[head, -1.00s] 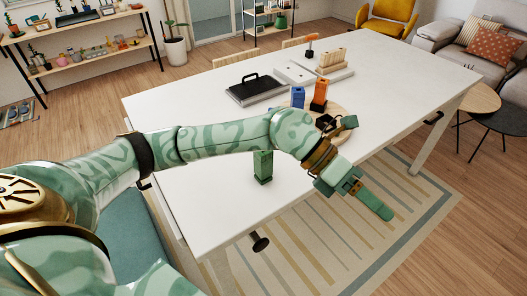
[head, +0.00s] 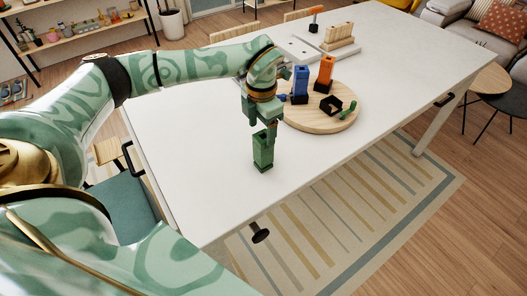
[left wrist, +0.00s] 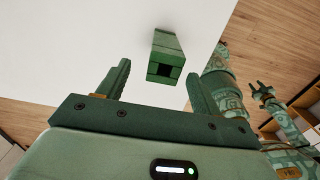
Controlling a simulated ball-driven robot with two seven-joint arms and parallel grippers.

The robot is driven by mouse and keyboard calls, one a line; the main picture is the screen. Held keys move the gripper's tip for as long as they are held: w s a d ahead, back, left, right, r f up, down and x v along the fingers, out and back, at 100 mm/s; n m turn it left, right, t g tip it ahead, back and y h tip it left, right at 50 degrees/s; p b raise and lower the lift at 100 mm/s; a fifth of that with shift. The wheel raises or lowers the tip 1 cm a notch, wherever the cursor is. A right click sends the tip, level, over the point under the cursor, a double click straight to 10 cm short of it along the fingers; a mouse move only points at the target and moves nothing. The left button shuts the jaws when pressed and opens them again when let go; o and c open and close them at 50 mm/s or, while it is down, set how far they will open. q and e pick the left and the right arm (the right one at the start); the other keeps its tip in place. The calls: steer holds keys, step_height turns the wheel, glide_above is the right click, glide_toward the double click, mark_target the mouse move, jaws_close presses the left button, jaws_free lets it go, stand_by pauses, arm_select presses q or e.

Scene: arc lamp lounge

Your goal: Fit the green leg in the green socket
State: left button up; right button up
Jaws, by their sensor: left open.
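The green leg (head: 263,154) stands upright on the white table, a tall block; in the left wrist view (left wrist: 166,50) its top end has a dark square hole. My left gripper (head: 261,123) is directly above the leg, pointing down, at or very close to its top. In the left wrist view my left gripper (left wrist: 158,72) has its fingers apart, with the leg between and beyond the tips. The green socket (head: 330,105) seems to be the empty dark square frame on the round board, beside a small green handle (head: 348,109).
The round wooden board (head: 318,122) also carries an upright blue block (head: 300,84) and orange block (head: 325,73). Behind it lie a white plate (head: 297,50) and a wooden rack (head: 339,37). The table (head: 200,150) is clear around the leg.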

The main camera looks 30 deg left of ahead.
mark_target(263, 143)
arm_select(q)
steer(key=f, duration=0.5)
steer(key=shift+d+f+b, duration=0.3)
steer(key=shift+s, duration=0.1)
steer(key=c, duration=1.2)
